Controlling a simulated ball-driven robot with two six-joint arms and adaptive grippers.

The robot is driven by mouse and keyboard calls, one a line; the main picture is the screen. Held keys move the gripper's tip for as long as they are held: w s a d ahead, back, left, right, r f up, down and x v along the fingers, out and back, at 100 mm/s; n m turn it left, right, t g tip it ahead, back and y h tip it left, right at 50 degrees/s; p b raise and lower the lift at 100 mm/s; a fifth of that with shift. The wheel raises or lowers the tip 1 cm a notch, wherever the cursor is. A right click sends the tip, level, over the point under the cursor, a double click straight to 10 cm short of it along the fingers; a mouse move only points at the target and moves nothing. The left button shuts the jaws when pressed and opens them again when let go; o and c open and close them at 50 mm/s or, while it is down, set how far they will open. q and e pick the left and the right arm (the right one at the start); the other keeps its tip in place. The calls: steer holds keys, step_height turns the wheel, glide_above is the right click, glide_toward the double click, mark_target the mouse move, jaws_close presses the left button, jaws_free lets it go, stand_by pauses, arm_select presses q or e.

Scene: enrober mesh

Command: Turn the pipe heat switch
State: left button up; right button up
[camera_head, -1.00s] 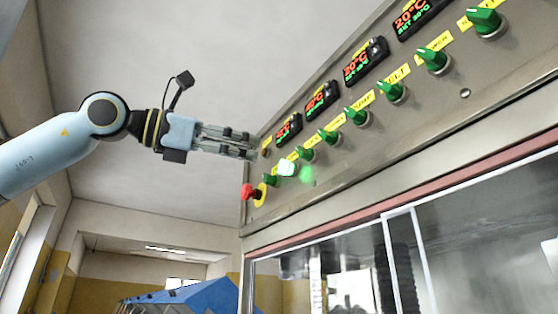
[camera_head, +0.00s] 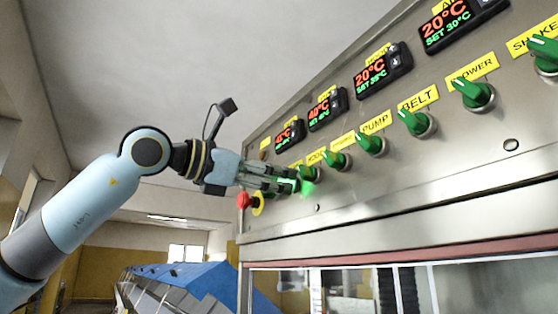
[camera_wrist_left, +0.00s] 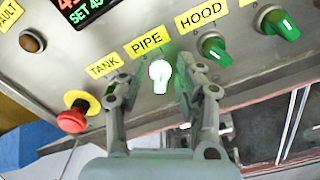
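The pipe heat switch (camera_wrist_left: 160,76) is a knob glowing white-green under the yellow PIPE label (camera_wrist_left: 146,42) in the left wrist view. My left gripper (camera_wrist_left: 163,82) is open, with one finger on each side of this knob. Gaps show between the knob and both fingers, so I see no grip on it. In the head view my left gripper (camera_head: 291,184) is at the lower left of the control panel, where its fingers partly cover the switch. My right gripper is not in view.
The green HOOD knob (camera_wrist_left: 216,52) is close to the right finger. A red emergency button (camera_wrist_left: 72,118) is on the left. The TANK knob is mostly hidden by the left finger. More green knobs, such as BELT (camera_head: 416,122), and temperature displays (camera_head: 383,71) run up the panel.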

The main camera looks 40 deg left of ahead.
arm_select(q)
steer(key=shift+w+d, duration=0.25)
steer(key=shift+w, duration=0.15)
steer(key=shift+c, duration=0.3)
jaws_close()
